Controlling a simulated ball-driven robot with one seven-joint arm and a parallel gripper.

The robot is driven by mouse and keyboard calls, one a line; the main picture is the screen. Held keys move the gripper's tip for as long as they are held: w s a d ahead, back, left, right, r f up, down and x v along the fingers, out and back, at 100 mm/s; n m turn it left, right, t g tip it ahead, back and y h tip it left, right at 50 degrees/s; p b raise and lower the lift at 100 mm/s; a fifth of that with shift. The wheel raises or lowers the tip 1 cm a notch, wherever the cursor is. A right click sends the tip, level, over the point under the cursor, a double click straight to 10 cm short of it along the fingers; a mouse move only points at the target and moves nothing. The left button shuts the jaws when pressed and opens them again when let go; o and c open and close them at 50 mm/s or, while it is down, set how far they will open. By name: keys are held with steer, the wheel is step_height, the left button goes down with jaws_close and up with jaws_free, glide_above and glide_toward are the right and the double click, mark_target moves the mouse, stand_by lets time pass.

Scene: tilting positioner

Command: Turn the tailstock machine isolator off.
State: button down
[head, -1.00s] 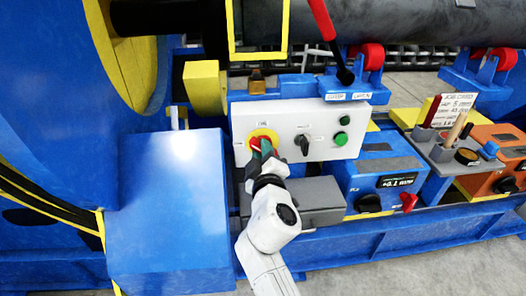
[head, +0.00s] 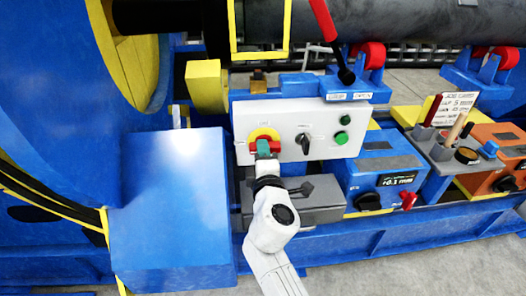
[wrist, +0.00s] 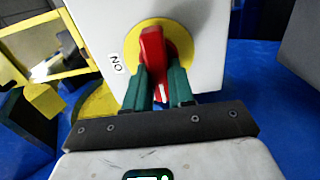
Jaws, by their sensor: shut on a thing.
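The isolator's red handle (wrist: 152,50) sits on a round yellow plate (head: 262,133) at the left of a pale control box (head: 317,115). My gripper (head: 264,149) is at the handle in the head view. In the wrist view my gripper's green fingers (wrist: 161,86) are closed on either side of the red handle. The ON label (wrist: 117,63) is beside the plate, to the left in the wrist view. The handle lies crosswise to the direction of that label, with a white mark at its lower end there. The fingers hide part of the handle in the head view.
A black rotary switch (head: 304,143) and two green buttons (head: 342,129) are right of the isolator on the same box. A large blue block (head: 168,205) stands left of my arm. A grey block (head: 325,204) lies below the control box.

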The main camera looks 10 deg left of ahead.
steer(key=shift+r, duration=0.2)
stand_by(0.3)
steer(key=c, duration=1.2)
jaws_free()
steer(key=shift+o, duration=1.2)
steer(key=shift+w+a+f, duration=0.1)
steer(key=shift+a+f, duration=0.05)
steer(key=p+v, duration=0.2)
steer(key=v, duration=0.9)
steer(key=shift+w, duration=0.1)
